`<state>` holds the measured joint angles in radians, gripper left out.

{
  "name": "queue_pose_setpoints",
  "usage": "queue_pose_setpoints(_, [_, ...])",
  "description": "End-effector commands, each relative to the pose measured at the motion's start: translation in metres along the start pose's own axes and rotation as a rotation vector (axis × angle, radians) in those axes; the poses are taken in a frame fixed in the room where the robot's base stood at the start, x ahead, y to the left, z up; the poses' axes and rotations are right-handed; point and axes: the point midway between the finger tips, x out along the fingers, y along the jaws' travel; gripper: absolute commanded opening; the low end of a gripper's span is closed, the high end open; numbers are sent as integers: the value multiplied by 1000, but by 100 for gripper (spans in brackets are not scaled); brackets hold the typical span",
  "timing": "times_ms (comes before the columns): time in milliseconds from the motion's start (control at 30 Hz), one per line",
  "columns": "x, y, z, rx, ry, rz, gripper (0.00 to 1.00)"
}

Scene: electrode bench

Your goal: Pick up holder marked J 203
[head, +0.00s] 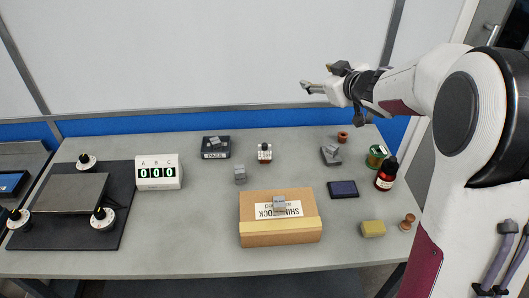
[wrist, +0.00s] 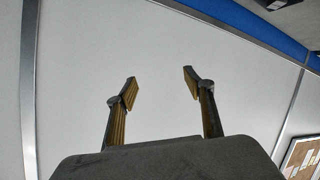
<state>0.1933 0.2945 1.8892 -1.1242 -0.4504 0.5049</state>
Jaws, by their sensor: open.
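Several small grey blocks that could be holders are in the head view. One (head: 240,175) stands on the bench, one (head: 280,203) is on top of the cardboard box, one (head: 214,141) is on the dark PASS tray, and one (head: 332,149) is on a dark block at the back right. No J 203 marking is readable on any of them. My gripper (head: 306,87) is raised high above the back of the bench, far from all of them. In the wrist view its two fingers (wrist: 160,84) are apart with nothing between them, against a white wall panel.
The cardboard box (head: 262,231) stands front centre. A dark red bottle (head: 386,176), green jar (head: 376,157), dark pad (head: 343,189), yellow sponge (head: 373,229) and stamp (head: 408,221) are right.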

Motion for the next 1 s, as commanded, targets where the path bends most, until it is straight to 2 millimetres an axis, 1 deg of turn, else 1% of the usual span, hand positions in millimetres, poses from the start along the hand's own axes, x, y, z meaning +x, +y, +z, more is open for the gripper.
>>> queue_pose_setpoints(33, [10,-5,6,-4,10,-31,53])
queue_pose_setpoints(200, [37,-25,20,-21,54,-145,53])
queue_pose_setpoints(367, [56,-48,38,-25,87,-262,53])
queue_pose_setpoints(500, [69,-70,58,-22,111,-373,53])
queue_pose_setpoints(767, [79,-115,103,6,139,-592,53])
queue_pose_setpoints(900, [77,-135,126,28,145,-700,53])
queue_pose_setpoints(1000, [74,-146,138,41,148,-757,53])
